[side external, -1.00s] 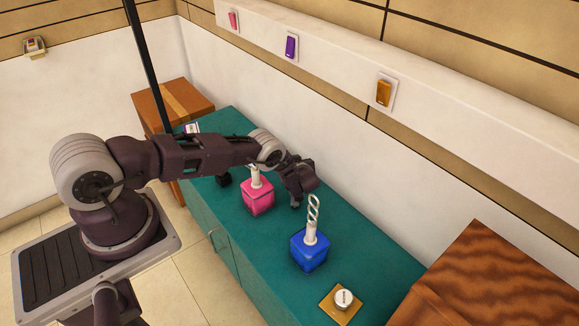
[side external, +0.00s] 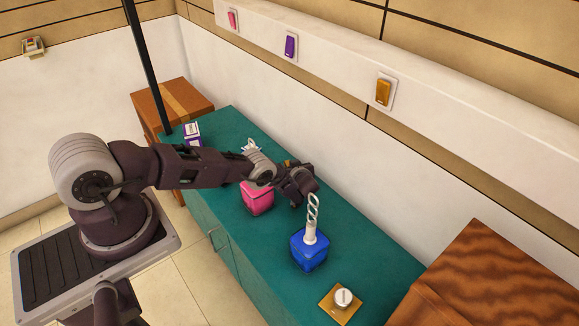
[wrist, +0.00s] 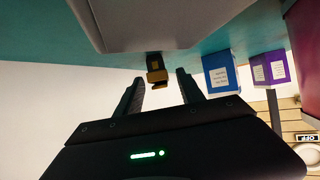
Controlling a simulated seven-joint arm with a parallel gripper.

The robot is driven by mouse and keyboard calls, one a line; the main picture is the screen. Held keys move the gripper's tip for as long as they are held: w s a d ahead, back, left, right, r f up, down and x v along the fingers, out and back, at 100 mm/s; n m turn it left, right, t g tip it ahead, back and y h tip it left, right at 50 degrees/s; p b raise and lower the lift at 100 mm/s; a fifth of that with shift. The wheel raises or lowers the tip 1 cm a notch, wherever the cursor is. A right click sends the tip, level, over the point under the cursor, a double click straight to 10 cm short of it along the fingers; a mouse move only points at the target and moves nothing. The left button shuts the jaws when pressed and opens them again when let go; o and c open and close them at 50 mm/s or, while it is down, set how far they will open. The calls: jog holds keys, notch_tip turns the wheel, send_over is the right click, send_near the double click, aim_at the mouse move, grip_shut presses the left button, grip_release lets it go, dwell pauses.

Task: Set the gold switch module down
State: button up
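The gold switch module (wrist: 157,75) is a small gold and dark brown piece in the wrist view. It lies just beyond my fingertips, against the teal counter, with a gap to each finger. My gripper (wrist: 160,85) is open and empty. In the side view my gripper (side external: 299,192) is low over the counter between the pink and blue bases. A gold patch (side external: 290,164) shows behind it, mostly hidden by the wrist; I cannot tell there how the module rests.
The pink base (side external: 257,199) and the blue base (side external: 309,250) with a spiral bulb flank my gripper. A gold plate with a white knob (side external: 343,299) is at the front. A blue box (wrist: 220,75) and a purple box (wrist: 270,68) stand nearby. Wall switches, including an orange one (side external: 384,92), are above.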

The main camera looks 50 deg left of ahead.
jog(key=shift+s+f, duration=0.25)
jog(key=shift+r, duration=0.55)
jog(key=v, duration=0.7)
jog(key=shift+w+d+r, duration=0.1)
jog(key=shift+d+r, duration=0.15)
